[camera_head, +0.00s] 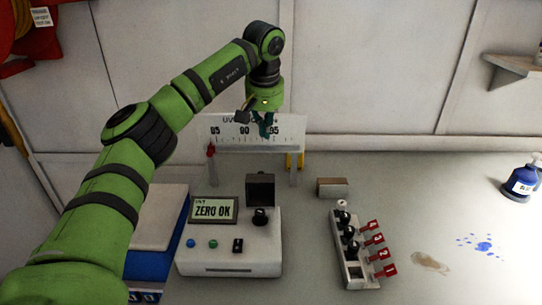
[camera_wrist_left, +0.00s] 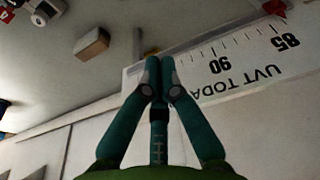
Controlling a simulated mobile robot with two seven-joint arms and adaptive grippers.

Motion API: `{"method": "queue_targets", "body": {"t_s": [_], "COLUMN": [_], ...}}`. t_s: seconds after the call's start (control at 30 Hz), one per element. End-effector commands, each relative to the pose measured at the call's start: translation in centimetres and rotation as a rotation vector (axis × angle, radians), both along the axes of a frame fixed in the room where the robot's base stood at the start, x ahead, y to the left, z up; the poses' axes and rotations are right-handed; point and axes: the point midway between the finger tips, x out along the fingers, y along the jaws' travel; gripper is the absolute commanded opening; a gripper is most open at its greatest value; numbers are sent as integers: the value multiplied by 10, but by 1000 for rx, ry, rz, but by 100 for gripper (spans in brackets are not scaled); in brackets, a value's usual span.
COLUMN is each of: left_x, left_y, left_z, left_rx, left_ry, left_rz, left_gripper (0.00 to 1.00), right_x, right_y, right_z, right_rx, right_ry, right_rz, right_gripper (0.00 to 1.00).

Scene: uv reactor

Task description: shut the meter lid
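The meter (camera_head: 230,249) is a white box on the bench, with a screen reading ZERO OK, coloured buttons and a switch. Its dark square lid (camera_head: 260,188) stands upright at the back right of the box, raised open. A black round part (camera_head: 260,217) sits just in front of the lid. My left gripper (camera_head: 266,130) is above and behind the lid, in front of the scale board, apart from the meter. In the left wrist view its teal fingers (camera_wrist_left: 160,62) meet at the tips with nothing between them. My right gripper is not in view.
The UVT scale board (camera_head: 251,130) stands on posts behind the meter. A small brown block (camera_head: 332,187) and a rack of black-capped vials with red tags (camera_head: 352,250) lie right of it. A blue bottle (camera_head: 523,183) stands far right. The bench between is mostly free.

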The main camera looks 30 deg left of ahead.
Motion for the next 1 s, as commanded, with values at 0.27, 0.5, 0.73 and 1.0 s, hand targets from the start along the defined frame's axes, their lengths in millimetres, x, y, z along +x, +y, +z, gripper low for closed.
{"method": "queue_targets", "body": {"t_s": [0.27, 0.5, 0.73, 1.0], "left_x": [7, 17, -5, -17], "left_y": [4, 10, -3, -11], "left_z": [-45, -96, -88, -88], "left_rx": [1, -1, -1, -1], "left_ry": [7, 7, 2, 2], "left_rz": [-1, 1, -3, -1], "left_gripper": [0, 0, 0, 0], "right_x": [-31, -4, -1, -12], "right_y": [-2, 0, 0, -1], "right_z": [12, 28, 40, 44], "right_rx": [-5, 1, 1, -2], "right_ry": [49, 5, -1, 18], "right_rz": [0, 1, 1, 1], "right_gripper": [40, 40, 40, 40]}}
